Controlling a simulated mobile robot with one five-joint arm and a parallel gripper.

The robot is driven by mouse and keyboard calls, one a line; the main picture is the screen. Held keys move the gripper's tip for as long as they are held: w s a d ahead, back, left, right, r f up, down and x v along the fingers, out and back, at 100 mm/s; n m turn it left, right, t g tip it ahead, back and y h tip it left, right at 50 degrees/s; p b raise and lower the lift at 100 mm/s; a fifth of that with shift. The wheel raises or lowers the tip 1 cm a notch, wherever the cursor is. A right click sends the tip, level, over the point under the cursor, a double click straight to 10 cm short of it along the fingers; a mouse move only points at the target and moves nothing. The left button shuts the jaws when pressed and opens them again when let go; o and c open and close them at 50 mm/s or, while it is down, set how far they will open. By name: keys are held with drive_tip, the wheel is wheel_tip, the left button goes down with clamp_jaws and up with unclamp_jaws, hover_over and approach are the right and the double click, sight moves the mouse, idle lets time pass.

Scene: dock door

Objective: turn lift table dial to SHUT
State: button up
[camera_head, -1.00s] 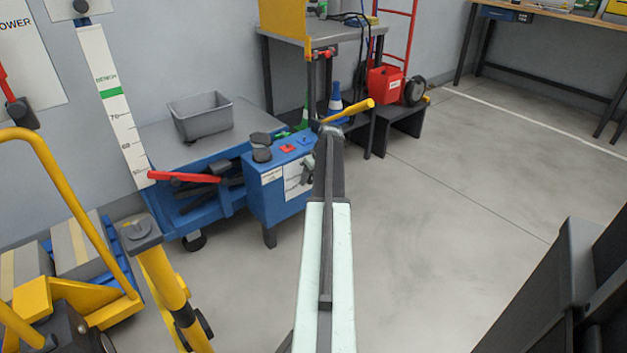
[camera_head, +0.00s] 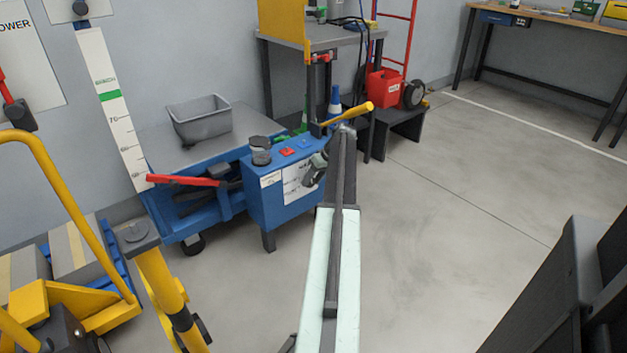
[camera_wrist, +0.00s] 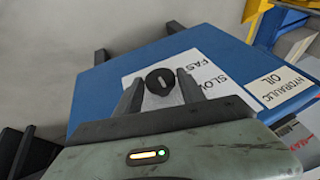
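The lift table's blue control box (camera_head: 262,205) stands in the middle of the head view, with a white label on its front. In the wrist view a round black dial (camera_wrist: 159,82) sits on the white label (camera_wrist: 222,82), which reads SLOW and FAST. I cannot read SHUT anywhere. My gripper (camera_wrist: 160,90) is open, its two dark fingers showing on either side of the dial, with narrow gaps. Whether the fingertips reach around the dial or stop short of it is unclear.
A grey bin (camera_head: 200,125) stands on the lift table (camera_head: 160,145). A red lever (camera_head: 183,180) sticks out to the left. A grey cylinder (camera_head: 260,150) and red buttons (camera_head: 287,151) are on the box top. A yellow handle (camera_head: 70,205) stands at left.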

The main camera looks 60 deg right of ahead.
drive_tip(key=shift+o, duration=0.8)
drive_tip(key=a+p+v, duration=0.1)
drive_tip(key=p+v, duration=0.6)
drive_tip(key=shift+s+d+r, duration=0.15)
drive_tip(key=shift+d+r, duration=0.25)
drive_tip(key=shift+d, duration=0.15)
